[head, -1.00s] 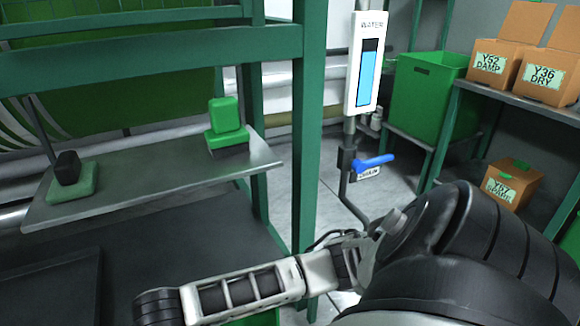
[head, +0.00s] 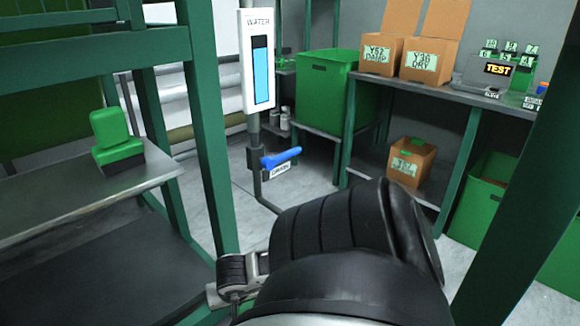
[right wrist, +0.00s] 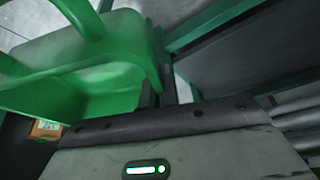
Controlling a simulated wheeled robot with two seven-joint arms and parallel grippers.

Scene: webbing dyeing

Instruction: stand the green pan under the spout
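The green pan (right wrist: 85,75) fills the upper left of the right wrist view, with its rim and a handle-like loop close to the camera. My right gripper (right wrist: 162,92) has its dark fingers at the pan's near wall and appears shut on it. In the head view my right arm fills the lower middle and hides that gripper; the pan cannot be made out there. The water pipe (head: 254,165) runs down under the gauge (head: 259,65), with a blue lever (head: 282,157). Its lower end bends behind my arm, so the spout's mouth is hidden. My left gripper is out of view.
A green post (head: 205,130) and a grey shelf (head: 80,200) with a green block (head: 112,140) stand at left. A green bin (head: 325,90), cardboard boxes (head: 430,50) and a test device (head: 492,75) are at right. Floor (head: 210,185) shows around the pipe.

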